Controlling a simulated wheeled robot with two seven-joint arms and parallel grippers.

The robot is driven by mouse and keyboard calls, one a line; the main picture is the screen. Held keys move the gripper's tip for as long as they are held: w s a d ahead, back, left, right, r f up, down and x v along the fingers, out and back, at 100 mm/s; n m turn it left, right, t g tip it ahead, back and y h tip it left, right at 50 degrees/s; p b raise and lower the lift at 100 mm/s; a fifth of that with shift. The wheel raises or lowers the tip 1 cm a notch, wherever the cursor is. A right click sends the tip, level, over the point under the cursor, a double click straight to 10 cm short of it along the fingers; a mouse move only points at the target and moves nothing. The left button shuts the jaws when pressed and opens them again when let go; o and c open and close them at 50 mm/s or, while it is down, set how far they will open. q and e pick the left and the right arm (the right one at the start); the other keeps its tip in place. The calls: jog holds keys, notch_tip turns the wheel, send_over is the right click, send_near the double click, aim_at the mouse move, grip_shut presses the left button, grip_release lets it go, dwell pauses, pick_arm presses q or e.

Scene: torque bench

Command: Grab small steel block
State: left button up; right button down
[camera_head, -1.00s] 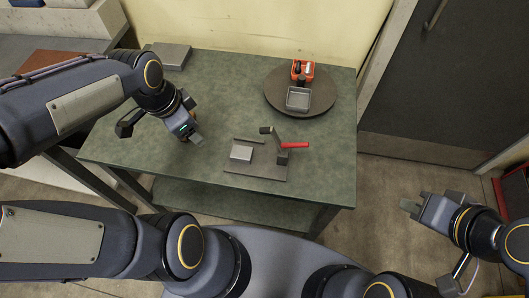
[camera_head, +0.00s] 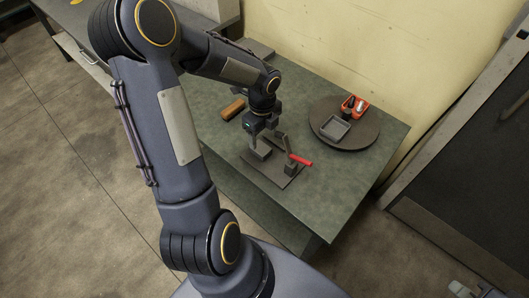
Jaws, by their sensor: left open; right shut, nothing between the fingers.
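The small steel block (camera_head: 261,155) is a light grey block on the left part of a dark fixture plate (camera_head: 279,177) on the green bench. My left gripper (camera_head: 258,145) points down directly over the block, with its open fingers at or just above it. The fingers partly hide the block, and I cannot tell whether they touch it. A clamp with a red handle (camera_head: 301,160) stands on the same plate, right of the block. My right gripper (camera_head: 459,289) is shut and empty, partly visible at the bottom right corner, away from the bench.
A round dark turntable (camera_head: 354,141) on the bench's right side carries a grey square tray (camera_head: 335,129) and a red holder (camera_head: 359,104). An orange-brown block (camera_head: 232,109) lies left of my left gripper. The bench's front right surface (camera_head: 322,205) is clear.

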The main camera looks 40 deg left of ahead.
aim_at(261, 148)
pick_arm(q)
jog(key=f, duration=0.7)
jog(key=shift+a+f+p, duration=0.1)
jog(key=shift+a+p, duration=0.25)
jog(key=shift+a, duration=0.05)
jog(key=shift+c, duration=0.5)
jog(key=c, duration=1.3)
jog(key=shift+c, duration=0.2)
